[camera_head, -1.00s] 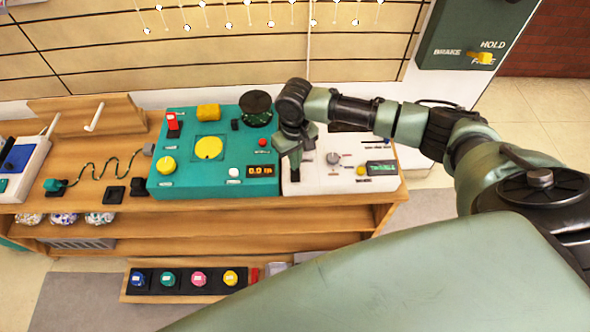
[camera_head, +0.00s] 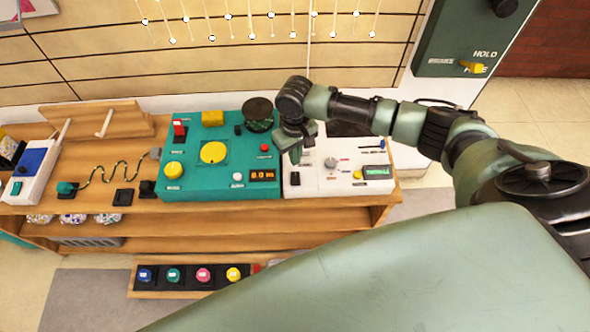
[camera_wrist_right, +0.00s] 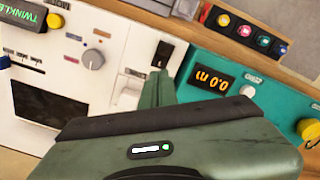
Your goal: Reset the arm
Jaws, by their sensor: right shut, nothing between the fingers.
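My right arm reaches in from the right in the head view. Its right gripper (camera_head: 295,154) is above the seam between the teal control panel (camera_head: 205,190) and the white control panel (camera_head: 325,183). In the right wrist view the gripper (camera_wrist_right: 158,88) is shut and empty, close to a black switch (camera_wrist_right: 162,54) on the white panel. Whether it touches the switch cannot be told. The left gripper is not in view.
The wooden bench (camera_head: 120,230) carries both panels, a green wavy wire (camera_head: 115,170) and a white device with a blue screen (camera_head: 32,165). A low tray with several colored buttons (camera_head: 190,276) sits in front. A green BRAKE/HOLD box (camera_head: 462,45) hangs at upper right.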

